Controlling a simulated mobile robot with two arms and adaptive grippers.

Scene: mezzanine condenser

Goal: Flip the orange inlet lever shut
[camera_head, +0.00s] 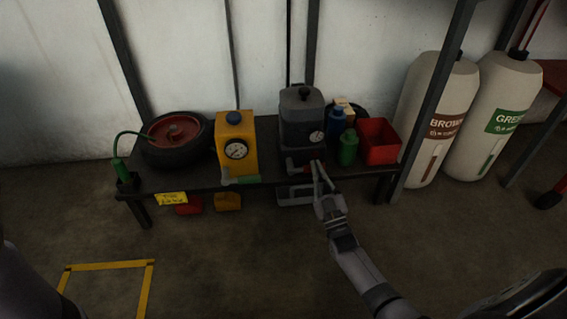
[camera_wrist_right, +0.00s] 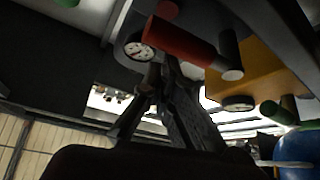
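The dark grey unit (camera_head: 301,118) with a round gauge stands on the bench. A red-orange lever (camera_head: 317,164) shows low on its front, partly hidden by my right gripper. In the right wrist view the lever is a thick red-orange cylinder (camera_wrist_right: 180,42) beside the gauge (camera_wrist_right: 140,48). My right gripper (camera_head: 317,170) reaches up to the unit's front, its tips close to the lever; I cannot tell whether they touch. In the right wrist view its fingers (camera_wrist_right: 163,72) converge, with nothing seen between them. My left gripper is not in view.
Bottles and a red bin (camera_head: 378,141) stand to the right. A bench post (camera_head: 432,100) rises right of the bin.

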